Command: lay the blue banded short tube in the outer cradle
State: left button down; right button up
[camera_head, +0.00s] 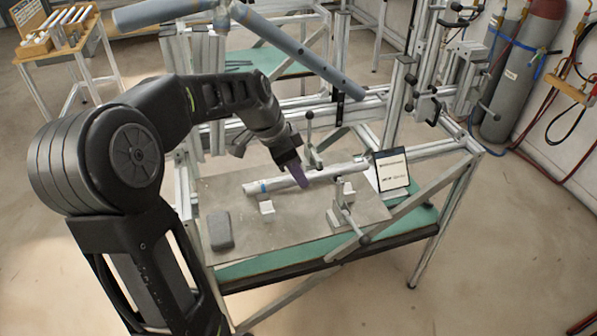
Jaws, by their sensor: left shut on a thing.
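The short tube (325,174) is silvery white with a blue band (263,186) near its left end. My left gripper (298,174), with purple fingers, is shut on the tube between the band and its middle. The tube lies nearly level across the grey plate, sloping up to the right in the picture. Two small pale cradle blocks, one at left (266,207) and one at right (348,189), stand just in front of the tube. I cannot tell whether the tube touches any support. My right gripper is out of view.
Toggle clamps stand behind the tube (310,143) and in front of it at right (346,215). A dark grey block (221,230) lies on the plate (290,228) at front left. A small sign (392,170) stands by the tube's right end. Frame rails surround the plate.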

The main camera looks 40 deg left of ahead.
pick_arm(q)
jog(key=shift+f+b, duration=1)
jog(key=shift+f, duration=0.7)
jog(key=shift+f+b, duration=1.1)
jog(key=shift+f, duration=0.25)
jog(key=c, duration=1.2)
grip_release()
jog(key=b+v, duration=0.1)
jog(key=v, duration=0.6)
jog(key=shift+s+a+r, duration=0.1)
jog(key=shift+r, duration=0.3)
